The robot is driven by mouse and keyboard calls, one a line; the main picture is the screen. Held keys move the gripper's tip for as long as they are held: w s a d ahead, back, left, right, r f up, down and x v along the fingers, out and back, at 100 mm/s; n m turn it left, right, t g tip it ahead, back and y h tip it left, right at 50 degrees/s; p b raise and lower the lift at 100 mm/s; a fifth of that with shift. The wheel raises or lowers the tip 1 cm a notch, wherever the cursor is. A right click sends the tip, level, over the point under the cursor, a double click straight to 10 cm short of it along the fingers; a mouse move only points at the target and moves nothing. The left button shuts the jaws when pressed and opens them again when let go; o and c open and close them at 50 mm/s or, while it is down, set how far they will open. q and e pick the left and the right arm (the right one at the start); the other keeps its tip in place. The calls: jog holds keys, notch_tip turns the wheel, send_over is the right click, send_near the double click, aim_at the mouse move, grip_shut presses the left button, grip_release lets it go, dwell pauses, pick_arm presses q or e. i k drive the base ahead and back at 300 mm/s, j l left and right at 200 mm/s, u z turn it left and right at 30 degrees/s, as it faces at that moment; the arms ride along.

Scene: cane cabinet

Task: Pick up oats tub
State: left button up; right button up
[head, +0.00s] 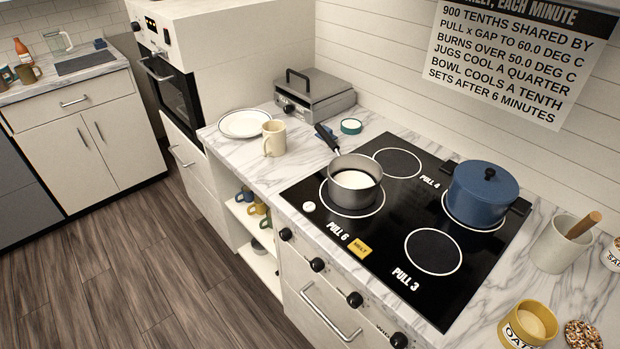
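The oats tub (509,332) is a yellow round tub with a dark-lettered label, partly cut off by the lower edge of the head view. It stands on the marble counter at the bottom right, to the right of the black cooktop. Its top shows a pale round surface inside a yellow rim. Neither of my grippers is in view, so I cannot see their state or where they are relative to the tub.
A speckled brown round item (583,335) lies right of the tub. A cream crock (556,250) with a wooden handle stands behind. The cooktop (395,222) holds a blue pot (481,197) and a grey saucepan (352,196). Another labelled container (613,256) is at the right edge.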

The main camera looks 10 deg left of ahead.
aim_at(531, 324)
jog(key=l+z, duration=0.1)
jog(key=z, duration=0.75)
jog(key=i+z, duration=0.1)
jog(key=z, duration=0.35)
